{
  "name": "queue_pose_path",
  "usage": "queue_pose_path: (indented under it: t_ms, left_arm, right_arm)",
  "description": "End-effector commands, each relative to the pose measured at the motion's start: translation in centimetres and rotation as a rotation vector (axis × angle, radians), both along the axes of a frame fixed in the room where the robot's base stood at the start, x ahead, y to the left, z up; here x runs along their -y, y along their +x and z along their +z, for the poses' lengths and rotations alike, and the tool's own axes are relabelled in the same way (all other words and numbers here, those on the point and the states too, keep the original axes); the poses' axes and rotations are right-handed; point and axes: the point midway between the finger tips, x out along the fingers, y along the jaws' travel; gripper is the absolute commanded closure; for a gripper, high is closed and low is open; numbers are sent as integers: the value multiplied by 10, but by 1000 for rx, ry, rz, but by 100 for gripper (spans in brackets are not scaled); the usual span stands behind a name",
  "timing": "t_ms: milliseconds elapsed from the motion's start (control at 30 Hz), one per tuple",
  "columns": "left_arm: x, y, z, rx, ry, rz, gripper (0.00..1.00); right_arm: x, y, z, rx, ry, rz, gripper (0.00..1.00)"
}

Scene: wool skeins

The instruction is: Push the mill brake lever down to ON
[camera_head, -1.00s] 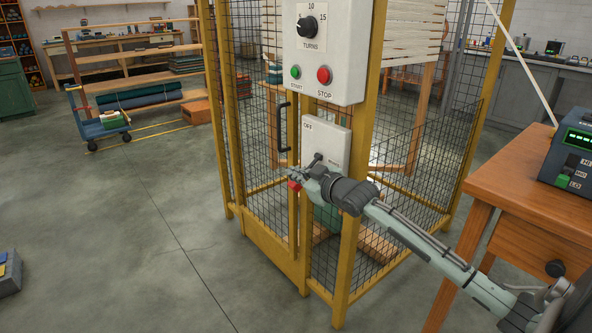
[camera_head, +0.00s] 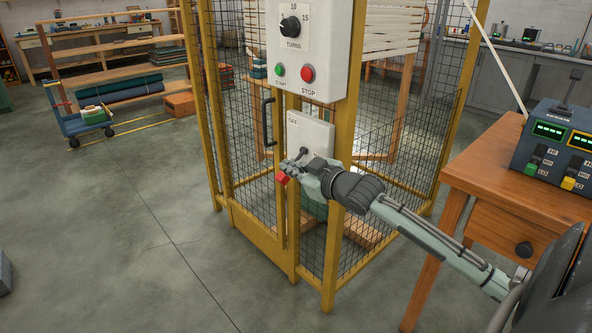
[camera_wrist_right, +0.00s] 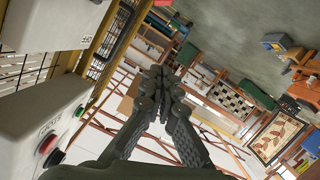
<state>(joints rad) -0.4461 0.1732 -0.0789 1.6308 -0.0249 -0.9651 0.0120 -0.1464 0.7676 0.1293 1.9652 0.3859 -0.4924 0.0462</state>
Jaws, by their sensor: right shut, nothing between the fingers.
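The brake lever has a red knob (camera_head: 282,178) that sticks out from a white switch box (camera_head: 312,136) on the yellow cage post. The word OFF is on the upper part of the box; its lower part is hidden behind my gripper. My right gripper (camera_head: 287,167) is shut and empty, its fingertips just above the red knob; I cannot tell whether they touch it. In the right wrist view, the closed fingers (camera_wrist_right: 163,78) show in the middle, and a bit of red (camera_wrist_right: 163,3) shows at the top edge. My left gripper is not in view.
Above the lever is a control box (camera_head: 306,50) with a dial, a green START and a red STOP button. A wooden table (camera_head: 520,185) with a dark device (camera_head: 560,145) stands at the right.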

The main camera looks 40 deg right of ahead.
Motion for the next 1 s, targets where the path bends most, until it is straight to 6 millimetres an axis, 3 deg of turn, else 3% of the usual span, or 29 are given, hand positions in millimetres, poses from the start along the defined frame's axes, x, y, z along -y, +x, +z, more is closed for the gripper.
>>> queue_pose_path:
  t_ms: [233,867,967,1000]
  left_arm:
    - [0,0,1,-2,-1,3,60]
    - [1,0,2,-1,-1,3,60]
    - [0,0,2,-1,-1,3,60]
    - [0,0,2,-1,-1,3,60]
  right_arm:
    - [-2,-25,5,-1,0,0,100]
    - [-2,-27,5,-2,0,-1,100]
    - [0,-30,-10,-28,5,-14,100]
    - [1,-32,-23,-52,10,-24,100]
